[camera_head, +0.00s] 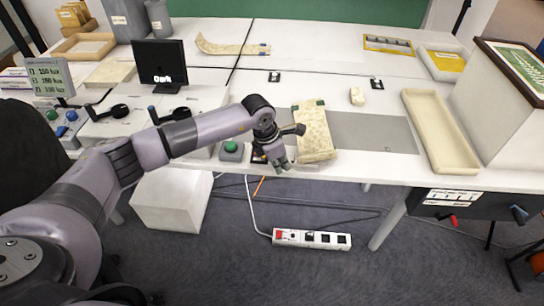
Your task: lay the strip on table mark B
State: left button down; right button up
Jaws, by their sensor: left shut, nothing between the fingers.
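A long cream strip (228,48) lies at the back of the table, its left end curled up and small blue pieces at its right end. A second cream, mottled piece (315,133) with green ends lies near the front edge; I cannot tell which one the task means. Two small black-and-white table marks, one at the middle (274,77) and one farther right (376,84), show no readable letters. My left gripper (281,165) is shut and empty at the front edge, just left of the mottled piece. My right gripper is out of view.
A green button (231,147) sits left of my left gripper. A grey mat (372,131), a small cream block (357,96) and a long cream tray (440,130) lie to the right. A black display (160,63) stands at the left.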

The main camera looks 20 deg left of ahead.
pick_arm(q)
jog(key=shift+w+d, duration=0.8)
jog(key=shift+d, duration=0.1)
jog(key=shift+w+d+f+b, duration=0.1)
jog(key=shift+w+d+b, duration=0.15)
jog(key=shift+d+b, duration=0.05)
jog(key=shift+w+d+b, duration=0.6)
jog(key=shift+d+b, duration=0.1)
jog(key=shift+b, duration=0.05)
jog(key=shift+w+d, duration=0.15)
jog(key=shift+d, duration=0.05)
jog(key=shift+a, duration=0.1)
